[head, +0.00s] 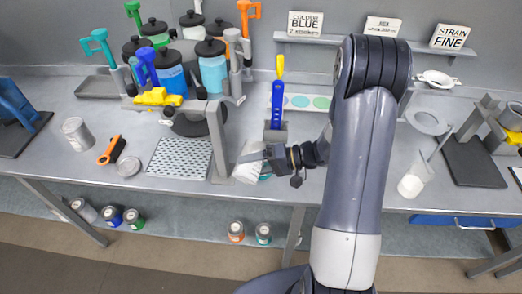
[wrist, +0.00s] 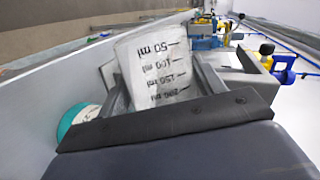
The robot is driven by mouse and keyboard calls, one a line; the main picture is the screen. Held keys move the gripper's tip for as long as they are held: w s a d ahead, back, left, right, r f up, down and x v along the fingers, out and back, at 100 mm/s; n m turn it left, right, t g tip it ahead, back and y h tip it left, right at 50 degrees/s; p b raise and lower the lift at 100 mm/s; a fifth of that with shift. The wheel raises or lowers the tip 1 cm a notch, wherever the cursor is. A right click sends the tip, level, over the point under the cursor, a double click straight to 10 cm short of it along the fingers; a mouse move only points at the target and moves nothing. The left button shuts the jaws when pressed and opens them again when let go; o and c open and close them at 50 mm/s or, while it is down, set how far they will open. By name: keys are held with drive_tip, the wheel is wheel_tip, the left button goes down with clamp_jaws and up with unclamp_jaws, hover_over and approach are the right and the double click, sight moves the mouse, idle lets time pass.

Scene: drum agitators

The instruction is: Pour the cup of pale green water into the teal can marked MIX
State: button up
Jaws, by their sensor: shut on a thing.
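My gripper (head: 262,157) is shut on a whitish translucent cup (head: 247,163) at the front edge of the bench, just right of a grey post. The cup looks tilted in the head view. In the wrist view the cup (wrist: 155,65) sits between both fingers, its ml marks facing the camera; no pale green water can be made out. A teal-rimmed can (wrist: 78,125) shows partly behind the left finger. In the head view only a teal sliver (head: 265,177) shows beside and below the cup. The MIX mark is not visible, and the can's opening is mostly hidden.
A perforated metal plate (head: 180,158), an orange brush (head: 112,150) and a grey can (head: 77,133) lie left. A clear beaker with a stirring rod (head: 413,181) stands right. A blue upright tool (head: 278,105) stands behind my gripper. Bench between my arm and the beaker is clear.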

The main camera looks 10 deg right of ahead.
drive_tip(key=shift+w+d+r+m+y, duration=0.3)
drive_tip(key=shift+w+r+m, duration=0.1)
drive_tip(key=shift+w, duration=0.05)
idle(1.0)
drive_tip(key=shift+w+d+r+m+g+y, duration=0.15)
drive_tip(key=shift+r+m+y, duration=0.1)
drive_tip(key=shift+r+m, duration=0.15)
drive_tip(key=shift+w+d+r+m+g+y, duration=0.15)
drive_tip(key=shift+r+m+y, duration=0.1)
drive_tip(key=shift+m, duration=0.25)
idle(1.3)
drive_tip(key=s+f+n+h, duration=0.1)
drive_tip(key=s+a+f+n, duration=0.1)
drive_tip(key=n, duration=0.1)
drive_tip(key=shift+a+f+t+h, duration=0.2)
drive_tip(key=shift+a+t+h, duration=0.05)
drive_tip(key=shift+t+h, duration=0.15)
drive_tip(key=shift+r, duration=0.15)
drive_tip(key=shift+n+t+h+b, duration=0.3)
drive_tip(key=shift+n+b, duration=0.3)
drive_tip(key=shift+b, duration=0.2)
drive_tip(key=f+n+b, duration=0.1)
drive_tip(key=b, duration=0.3)
drive_tip(key=shift+f+t+h, duration=0.15)
drive_tip(key=shift+t+h, duration=0.15)
